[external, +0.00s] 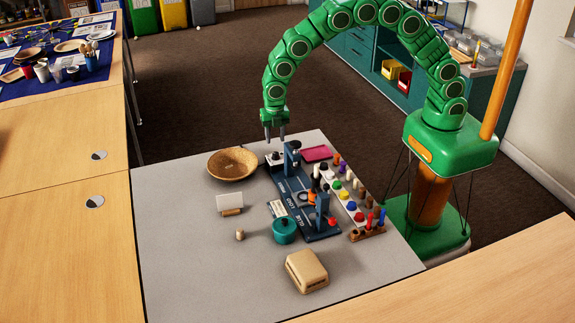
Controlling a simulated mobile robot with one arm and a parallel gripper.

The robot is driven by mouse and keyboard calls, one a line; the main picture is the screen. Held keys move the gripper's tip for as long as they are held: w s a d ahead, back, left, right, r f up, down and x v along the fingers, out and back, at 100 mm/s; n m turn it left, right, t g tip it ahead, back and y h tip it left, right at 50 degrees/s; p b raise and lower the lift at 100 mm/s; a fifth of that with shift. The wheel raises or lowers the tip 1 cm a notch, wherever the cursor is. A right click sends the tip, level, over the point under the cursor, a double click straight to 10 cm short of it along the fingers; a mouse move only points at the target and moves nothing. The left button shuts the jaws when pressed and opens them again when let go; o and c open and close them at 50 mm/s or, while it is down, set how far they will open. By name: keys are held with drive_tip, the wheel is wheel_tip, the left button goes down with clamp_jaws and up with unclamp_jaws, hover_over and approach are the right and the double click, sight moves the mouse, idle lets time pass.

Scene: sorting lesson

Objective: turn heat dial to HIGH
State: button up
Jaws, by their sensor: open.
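My gripper (275,138) points down with its two fingers apart and nothing between them. It hangs above the far end of a dark blue panel (291,192) on the grey table. The panel carries pale lettering, too small to read surely, and upright blue posts (292,158). A small pale and dark round part (275,157) sits at the panel's far left, below my gripper. A red knob-like part (332,221) is at its near end. I cannot tell which part is the heat dial, nor its setting.
A wicker bowl (232,163), white card (230,201), teal lidded pot (284,231) and beige box (306,271) stand around the panel. Several coloured pegs (350,205) and a pink tray (316,153) lie to its right. The table's (185,265) near left is clear.

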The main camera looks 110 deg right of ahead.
sight(276, 153)
wheel_tip(276, 153, down, 7)
drive_tip(key=shift+r, duration=0.1)
idle(0.3)
drive_tip(key=c, duration=0.7)
